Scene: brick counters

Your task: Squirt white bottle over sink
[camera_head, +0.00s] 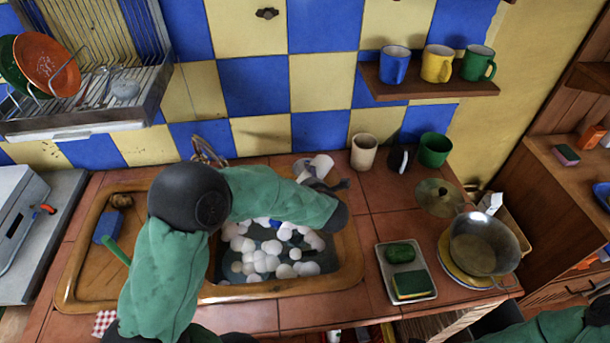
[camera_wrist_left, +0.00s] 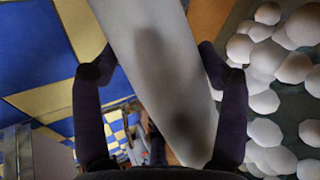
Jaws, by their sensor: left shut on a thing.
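The white bottle (camera_head: 318,164) shows in the head view near the back right corner of the sink, partly hidden by my arm and gripper. My left gripper (camera_head: 326,184) is shut on it. In the left wrist view, the pale bottle (camera_wrist_left: 165,85) runs between the two dark fingers of the gripper (camera_wrist_left: 155,68), with grey shading on its surface. I cannot tell which end is its nozzle. The sink (camera_head: 350,262) has a brown rim and a basin holding many white bubbles (camera_head: 262,258). My left forearm crosses over the basin. My right gripper is out of view.
A beige cup (camera_head: 364,151) and a green cup (camera_head: 434,150) stand behind the sink's right side. A tray (camera_head: 388,265) with a green sponge lies right of the sink, beside a metal pan (camera_head: 482,243). A dish rack (camera_head: 95,115) hangs at upper left.

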